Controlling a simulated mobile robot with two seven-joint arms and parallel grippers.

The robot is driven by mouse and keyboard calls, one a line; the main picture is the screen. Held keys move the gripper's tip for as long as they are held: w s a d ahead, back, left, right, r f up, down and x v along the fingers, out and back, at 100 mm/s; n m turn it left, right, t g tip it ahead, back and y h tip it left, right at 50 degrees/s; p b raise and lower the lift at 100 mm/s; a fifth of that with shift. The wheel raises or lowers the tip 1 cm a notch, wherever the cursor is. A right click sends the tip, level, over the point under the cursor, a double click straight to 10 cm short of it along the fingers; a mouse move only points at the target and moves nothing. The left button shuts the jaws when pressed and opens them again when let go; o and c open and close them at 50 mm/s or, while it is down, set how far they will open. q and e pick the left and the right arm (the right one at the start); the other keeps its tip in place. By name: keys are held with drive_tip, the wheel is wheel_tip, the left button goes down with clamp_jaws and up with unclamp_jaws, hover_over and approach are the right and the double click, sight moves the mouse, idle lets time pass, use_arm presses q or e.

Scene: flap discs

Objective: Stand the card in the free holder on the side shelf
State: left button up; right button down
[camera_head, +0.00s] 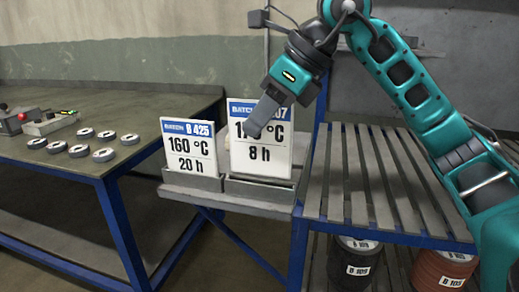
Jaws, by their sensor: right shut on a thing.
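A white card (262,158) with a blue top band reads "8 h" at the bottom; my gripper hides part of its batch number and temperature. It stands upright, its lower edge at the right holder (260,190) on the side shelf (230,203). I cannot tell whether it rests on the holder's floor. My right gripper (256,122) comes in from above and is shut on this card, one finger across its front. Another card (190,150), "B 425, 160 °C, 20 h", stands in the left holder (192,181). My left gripper is out of view.
A table (60,170) at left carries several grey discs (80,150) and a small control box (12,122). A slatted rack (375,180) stands right of the shelf under my right arm. Below it are dark discs (357,262) marked B 809 and brown discs (440,272).

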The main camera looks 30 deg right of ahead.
sight(259, 174)
wheel_tip(259, 174, down, 4)
drive_tip(key=shift+b, duration=0.65)
drive_tip(key=c, duration=1.2)
unclamp_jaws()
drive_tip(key=shift+f, duration=0.1)
